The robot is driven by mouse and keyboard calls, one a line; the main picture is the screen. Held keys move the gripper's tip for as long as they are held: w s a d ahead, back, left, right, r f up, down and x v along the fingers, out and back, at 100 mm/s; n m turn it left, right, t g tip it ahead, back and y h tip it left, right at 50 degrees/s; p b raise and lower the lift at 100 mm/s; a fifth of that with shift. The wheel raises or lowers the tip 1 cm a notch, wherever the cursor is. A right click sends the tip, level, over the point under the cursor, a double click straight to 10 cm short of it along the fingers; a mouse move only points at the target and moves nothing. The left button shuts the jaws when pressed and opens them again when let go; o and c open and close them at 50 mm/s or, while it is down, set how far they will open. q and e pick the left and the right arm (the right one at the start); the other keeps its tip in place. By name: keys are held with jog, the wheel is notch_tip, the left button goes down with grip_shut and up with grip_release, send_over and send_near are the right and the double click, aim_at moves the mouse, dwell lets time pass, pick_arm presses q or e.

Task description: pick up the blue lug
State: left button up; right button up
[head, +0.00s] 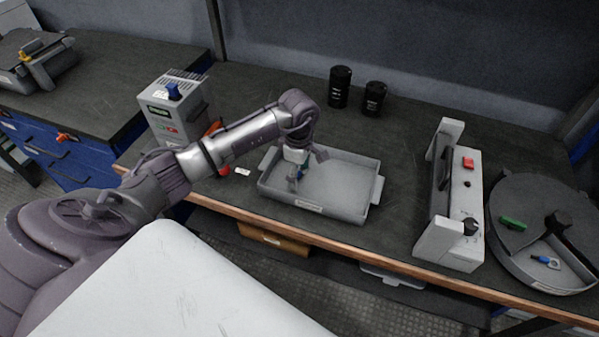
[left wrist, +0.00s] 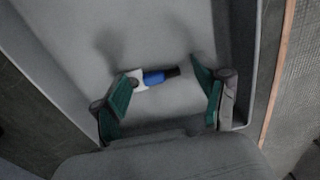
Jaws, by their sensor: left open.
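A blue lug (left wrist: 154,77) with a pale metal end and a dark tip lies on the floor of the grey tray (head: 346,206). In the head view only a bit of blue (head: 302,171) shows by my left gripper (head: 297,178); the gripper hides the rest. In the left wrist view my left gripper (left wrist: 165,86) has its green-padded fingers spread apart, with the lug between and just beyond them. Its jaws are empty. Another blue lug (head: 544,261) lies in the round divided tray (head: 507,260) at the right. My right gripper is not in view.
A grey-white device with a blue knob (head: 172,92) stands left of the tray. Two black cylinders (head: 340,86) (head: 375,98) stand behind it. A white unit with a red button (head: 467,164) stands to its right. A green part (head: 512,223) lies in the round tray.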

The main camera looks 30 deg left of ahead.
pick_arm(q)
jog(key=c, duration=1.1)
jog(key=shift+r, duration=0.15)
